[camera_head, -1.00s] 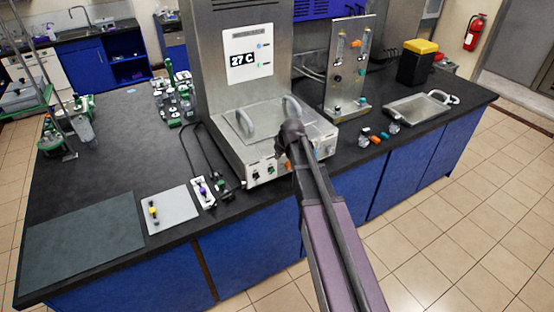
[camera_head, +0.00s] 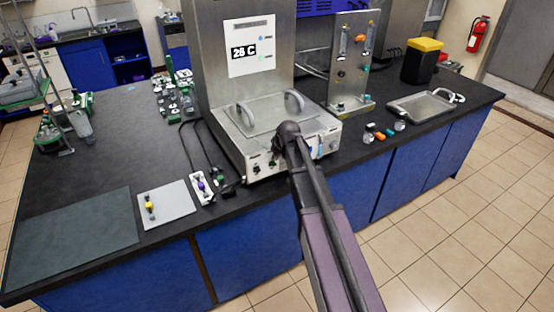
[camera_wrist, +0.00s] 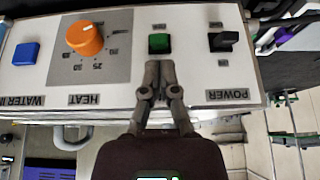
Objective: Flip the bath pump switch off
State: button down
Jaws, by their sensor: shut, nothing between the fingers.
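The bath's front panel fills the upper wrist view, upside down. A green switch (camera_wrist: 159,43) sits mid-panel; its label is hidden or too small to read. A black switch (camera_wrist: 223,40) marked POWER is to its right. My gripper (camera_wrist: 160,76) is shut and empty, its fingertips at the panel just below the green switch in the picture; I cannot tell whether they touch. In the head view the steel bath (camera_head: 252,142) stands on the bench, and my arm's end covers part of its front panel.
The orange HEAT knob (camera_wrist: 85,38) and blue WATER IN button (camera_wrist: 26,54) are left of the switch. A display (camera_head: 250,46) stands behind the bath. A grey plate (camera_head: 168,206) and small valve parts (camera_head: 385,132) lie on the bench.

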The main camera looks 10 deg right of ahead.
jog(key=shift+b+x, duration=0.55)
jog(key=shift+x, duration=0.35)
jog(key=shift+d, duration=0.1)
jog(key=shift+s+d+f, duration=0.1)
jog(key=shift+d, duration=0.05)
